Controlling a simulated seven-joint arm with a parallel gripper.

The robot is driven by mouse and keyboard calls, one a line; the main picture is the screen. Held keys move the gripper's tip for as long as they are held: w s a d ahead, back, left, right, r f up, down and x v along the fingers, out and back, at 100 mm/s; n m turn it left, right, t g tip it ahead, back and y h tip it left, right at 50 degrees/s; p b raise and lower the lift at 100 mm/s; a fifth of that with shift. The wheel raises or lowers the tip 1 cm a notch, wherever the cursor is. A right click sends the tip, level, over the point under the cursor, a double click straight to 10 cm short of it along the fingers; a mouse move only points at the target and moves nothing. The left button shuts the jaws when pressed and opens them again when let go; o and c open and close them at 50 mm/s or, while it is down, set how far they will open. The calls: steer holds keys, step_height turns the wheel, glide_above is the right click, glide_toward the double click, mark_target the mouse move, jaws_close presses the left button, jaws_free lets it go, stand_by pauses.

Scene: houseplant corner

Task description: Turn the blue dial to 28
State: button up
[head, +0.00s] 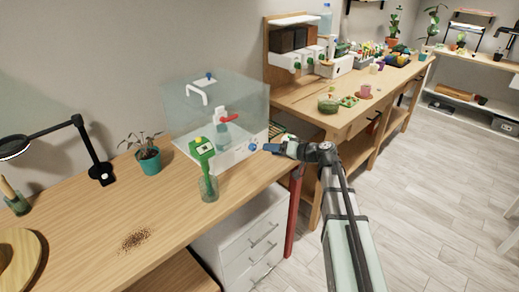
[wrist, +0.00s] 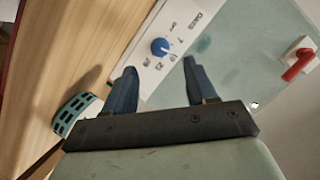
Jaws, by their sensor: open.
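The blue dial (wrist: 160,47) sits on a white panel (wrist: 178,28) with printed marks around it, ahead of my fingers in the wrist view. A white pointer line shows on the dial, but I cannot read its exact setting. In the head view the dial (head: 253,147) is on the front of the clear-topped propagator box (head: 215,110), just left of my gripper (head: 272,148). In the wrist view my gripper (wrist: 160,88) is open, its two blue fingers apart and empty, with the dial beyond and between them. The fingers do not appear to touch the dial.
A teal slotted object (wrist: 77,114) lies on the wood left of my fingers. A red lever (wrist: 298,64) shows at right.

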mark_target(255, 148)
steer(key=shift+x, duration=3.45)
steer(key=shift+c, duration=0.3)
jaws_close()
steer(key=shift+w+d+m+y, duration=0.15)
steer(key=shift+m+y, duration=0.45)
steer(key=shift+m, duration=0.5)
steer(key=shift+f+m+g+y, duration=0.15)
steer(key=shift+m+y, duration=0.15)
steer(key=shift+m, duration=0.4)
steer(key=shift+m+g+y, duration=0.15)
steer(key=shift+m+y, duration=0.15)
steer(key=shift+m, duration=0.4)
